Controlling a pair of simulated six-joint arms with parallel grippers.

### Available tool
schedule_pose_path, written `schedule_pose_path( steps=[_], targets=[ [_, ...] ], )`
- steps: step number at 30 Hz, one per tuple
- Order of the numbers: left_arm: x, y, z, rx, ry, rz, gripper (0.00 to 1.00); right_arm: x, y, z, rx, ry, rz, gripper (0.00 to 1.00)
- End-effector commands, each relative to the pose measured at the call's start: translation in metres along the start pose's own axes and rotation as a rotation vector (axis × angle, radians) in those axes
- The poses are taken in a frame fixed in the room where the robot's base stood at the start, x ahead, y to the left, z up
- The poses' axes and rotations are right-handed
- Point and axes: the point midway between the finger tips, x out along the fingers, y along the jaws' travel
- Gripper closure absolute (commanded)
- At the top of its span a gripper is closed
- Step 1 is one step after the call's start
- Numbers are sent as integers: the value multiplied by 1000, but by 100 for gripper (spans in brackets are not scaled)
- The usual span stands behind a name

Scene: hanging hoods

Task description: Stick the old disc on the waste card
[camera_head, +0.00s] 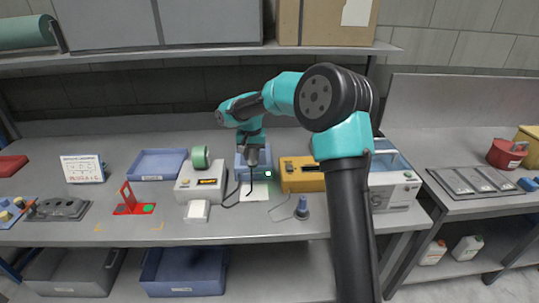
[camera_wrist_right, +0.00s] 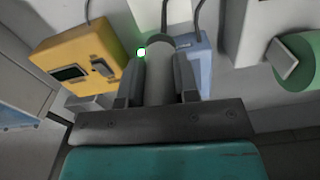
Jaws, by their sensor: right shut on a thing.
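My right gripper (camera_head: 253,168) points down over the middle of the bench, just in front of a small blue box (camera_head: 242,160). In the right wrist view the gripper (camera_wrist_right: 161,75) is shut on a grey cylindrical tool (camera_wrist_right: 160,70), upright between the fingers. A white card (camera_head: 258,193) lies on the bench just below and in front of the gripper; it may be the waste card. I cannot make out the old disc; the tool's lower end is hidden. A bright green spot (camera_head: 268,174) shows beside the gripper. My left gripper is not in view.
A grey device (camera_head: 200,184) with a cable stands left of the gripper, a yellow device (camera_head: 301,176) right. A blue-based tool (camera_head: 302,208) stands at the front. A red stand (camera_head: 128,206) and blue tray (camera_head: 157,165) are further left. A shelf (camera_head: 200,55) runs behind.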

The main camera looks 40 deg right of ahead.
Motion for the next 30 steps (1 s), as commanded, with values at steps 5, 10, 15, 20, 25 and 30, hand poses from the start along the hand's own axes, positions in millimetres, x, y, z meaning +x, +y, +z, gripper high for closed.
schedule_pose_path(
  steps=[5, 10, 15, 20, 25, 30],
  targets=[
    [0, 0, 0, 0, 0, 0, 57, 0, 0, 0, 0, 0, 0, 87],
    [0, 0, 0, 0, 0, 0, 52, 0, 0, 0, 0, 0, 0, 87],
    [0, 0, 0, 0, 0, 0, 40, 0, 0, 0, 0, 0, 0, 87],
    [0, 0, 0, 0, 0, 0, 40, 4, 0, 0, 0, 0, 0, 87],
    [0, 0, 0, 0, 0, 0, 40, 14, 0, 0, 0, -2, 2, 87],
    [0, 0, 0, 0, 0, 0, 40, 27, 1, 0, 1, -2, 1, 87]
  ],
)
